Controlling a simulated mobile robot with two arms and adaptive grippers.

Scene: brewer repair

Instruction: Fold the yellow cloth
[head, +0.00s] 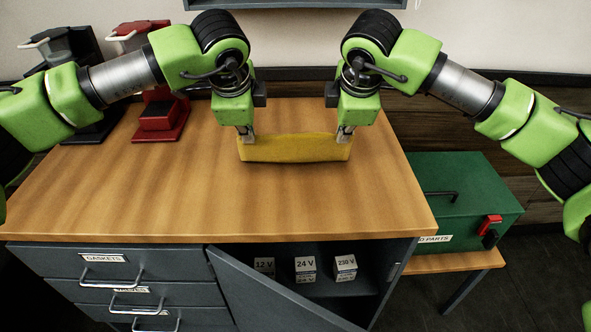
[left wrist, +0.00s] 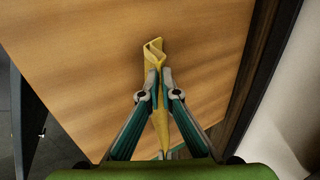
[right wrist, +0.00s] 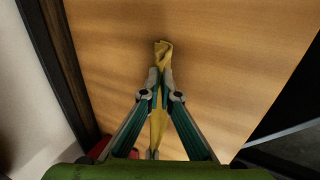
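The yellow cloth (head: 293,149) hangs between my two grippers over the back part of the wooden worktop. Its lower edge is at or just above the wood; I cannot tell which. My left gripper (head: 246,137) is shut on its left end, and my right gripper (head: 344,135) is shut on its right end. In the left wrist view the cloth (left wrist: 153,52) passes between the closed fingertips and shows a zigzag edge. In the right wrist view the cloth (right wrist: 163,52) is pinched between the fingers, with a bunched end beyond the tips.
The worktop (head: 180,200) is clear in front of the cloth. A red brewer (head: 160,118) and a dark brewer (head: 85,120) stand at the back left. A cabinet door (head: 285,290) stands open below, with labelled boxes (head: 305,268) inside. A green parts box (head: 465,190) stands at right.

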